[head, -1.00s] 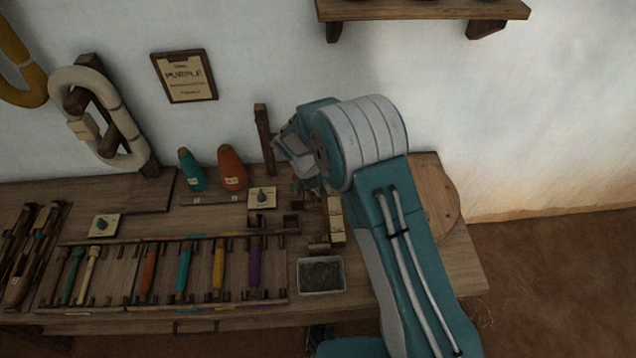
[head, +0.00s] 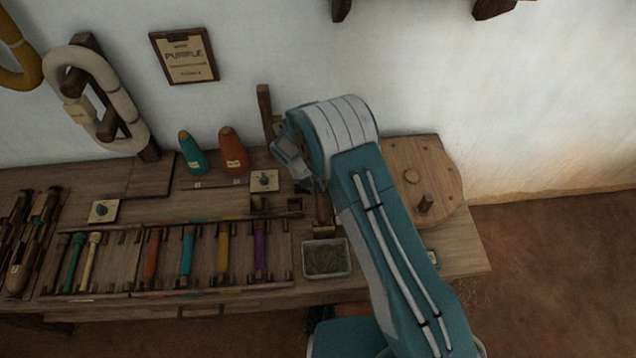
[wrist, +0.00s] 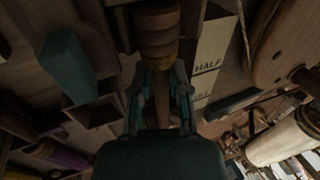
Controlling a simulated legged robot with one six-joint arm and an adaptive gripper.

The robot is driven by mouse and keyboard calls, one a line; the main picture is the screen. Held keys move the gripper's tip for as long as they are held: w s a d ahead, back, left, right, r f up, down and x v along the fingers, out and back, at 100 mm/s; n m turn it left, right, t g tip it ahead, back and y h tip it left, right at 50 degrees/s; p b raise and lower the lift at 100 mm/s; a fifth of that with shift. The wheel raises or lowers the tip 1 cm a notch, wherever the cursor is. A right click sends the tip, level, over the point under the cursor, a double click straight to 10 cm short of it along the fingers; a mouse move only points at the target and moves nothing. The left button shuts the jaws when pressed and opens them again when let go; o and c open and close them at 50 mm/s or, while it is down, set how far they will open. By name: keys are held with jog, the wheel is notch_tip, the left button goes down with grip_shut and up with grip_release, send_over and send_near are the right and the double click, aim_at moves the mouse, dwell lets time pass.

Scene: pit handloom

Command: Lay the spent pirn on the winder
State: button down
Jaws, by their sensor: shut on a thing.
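My gripper (wrist: 162,82) is shut on a wooden pirn (wrist: 157,35) in the wrist view. The pirn's ribbed head, with a yellowish band, sticks out beyond the fingertips, and its narrow brown shaft runs back between the fingers. In the head view my gripper (head: 303,178) is low over the back right of the bench, mostly hidden by my wrist, and the pirn cannot be made out there. No part is clearly recognisable as the winder. A dark upright post (head: 265,115) stands just left of my gripper.
A rack of coloured pirns (head: 187,255) lies left on the bench (head: 120,265). A scrap tray (head: 326,258) stands near the front. Teal (head: 192,152) and orange cones (head: 232,150) stand at the back. A round board (head: 425,170) with pegs lies right. A box marked HALF (wrist: 213,50) is close beside my gripper.

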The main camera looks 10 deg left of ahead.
jog(key=shift+a+f, duration=0.1)
jog(key=shift+d, duration=0.55)
jog(key=c, duration=0.5)
grip_release()
jog(key=shift+a, duration=0.35)
jog(key=o, duration=0.3)
jog(key=shift+d, duration=0.25)
